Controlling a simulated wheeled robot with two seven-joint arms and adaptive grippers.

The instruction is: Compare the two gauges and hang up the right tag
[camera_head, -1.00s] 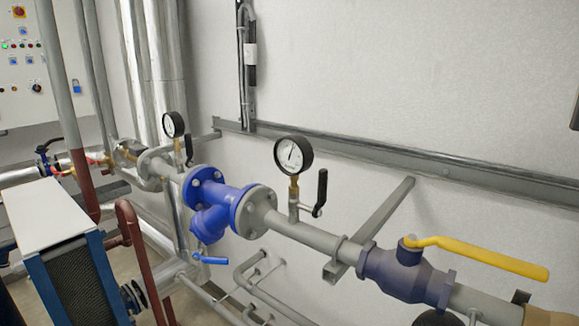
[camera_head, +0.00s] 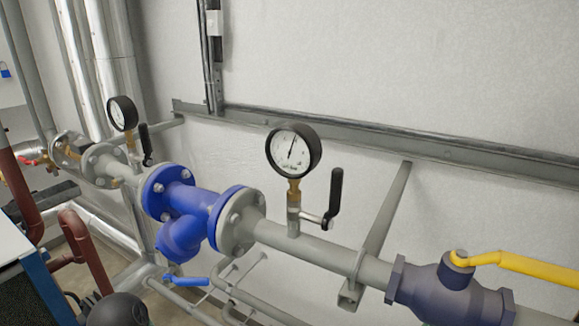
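Two round gauges with black rims and white dials stand on the grey pipe. The nearer gauge (camera_head: 293,150) is in the middle of the head view, with its needle pointing up and slightly right. The farther gauge (camera_head: 122,113) is at the left and turned away; its needle is too small to read. Each has a black-handled valve beside it, the nearer handle (camera_head: 336,192) upright. The blue strainer (camera_head: 185,212) sits in the pipe between them. No tag can be made out. Neither gripper is in view.
A yellow lever (camera_head: 525,266) sticks out to the right above a dark valve body (camera_head: 440,290). A blue and white unit (camera_head: 35,275) stands at lower left. A wall rail (camera_head: 390,140) runs behind the pipe.

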